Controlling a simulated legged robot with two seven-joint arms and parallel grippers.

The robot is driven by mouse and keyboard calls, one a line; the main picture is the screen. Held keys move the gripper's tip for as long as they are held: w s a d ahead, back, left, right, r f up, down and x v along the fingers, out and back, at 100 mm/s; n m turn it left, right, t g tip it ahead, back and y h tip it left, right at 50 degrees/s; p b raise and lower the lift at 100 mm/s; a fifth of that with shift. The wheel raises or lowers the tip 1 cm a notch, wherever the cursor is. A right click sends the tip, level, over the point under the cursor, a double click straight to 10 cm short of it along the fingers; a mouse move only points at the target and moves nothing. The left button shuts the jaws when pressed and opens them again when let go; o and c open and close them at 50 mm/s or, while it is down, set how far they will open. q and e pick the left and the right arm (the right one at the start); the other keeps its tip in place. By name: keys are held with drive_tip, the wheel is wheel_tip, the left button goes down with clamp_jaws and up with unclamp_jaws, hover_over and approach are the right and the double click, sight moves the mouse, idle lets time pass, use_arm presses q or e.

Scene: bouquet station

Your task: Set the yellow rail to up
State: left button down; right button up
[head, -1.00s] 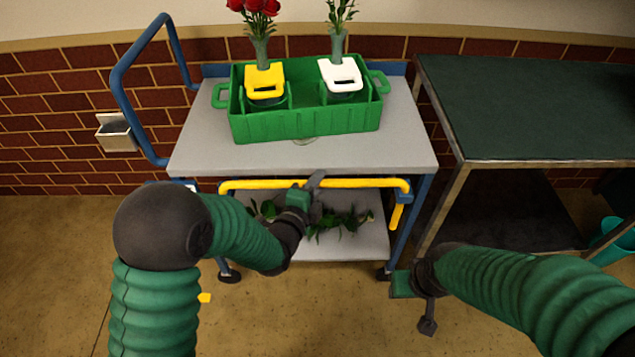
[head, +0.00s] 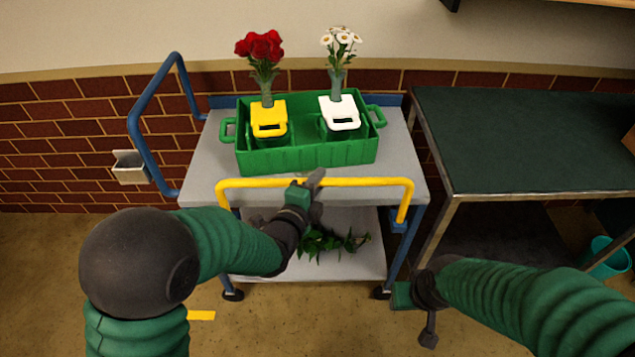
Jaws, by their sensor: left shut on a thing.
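The yellow rail (head: 365,182) runs across the front of the grey cart (head: 395,160). Its crossbar now stands at about the height of the top shelf's front edge, with its ends bending down at both sides. My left gripper (head: 314,184) is shut on the yellow rail near the middle of the crossbar; its fingers hide a short stretch of the rail. My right gripper (head: 410,298) is low at the right, in front of the cart and apart from the rail. Its fingers are too unclear to tell open from shut.
A green crate (head: 310,157) on the top shelf holds red roses (head: 262,48) and white daisies (head: 341,40) in vases. Greenery (head: 335,243) lies on the lower shelf. A dark green table (head: 530,125) stands at the right, with a teal bucket (head: 606,260) beneath it.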

use_arm(q)
drive_tip(key=shift+d+r, duration=0.15)
drive_tip(key=shift+r, duration=0.15)
drive_tip(key=c, duration=1.3)
unclamp_jaws()
drive_tip(key=shift+f, duration=0.1)
drive_tip(key=shift+s, duration=0.1)
drive_tip(key=p+v, duration=1.6)
drive_tip(key=p, duration=0.3)
drive_tip(key=shift+s, duration=0.25)
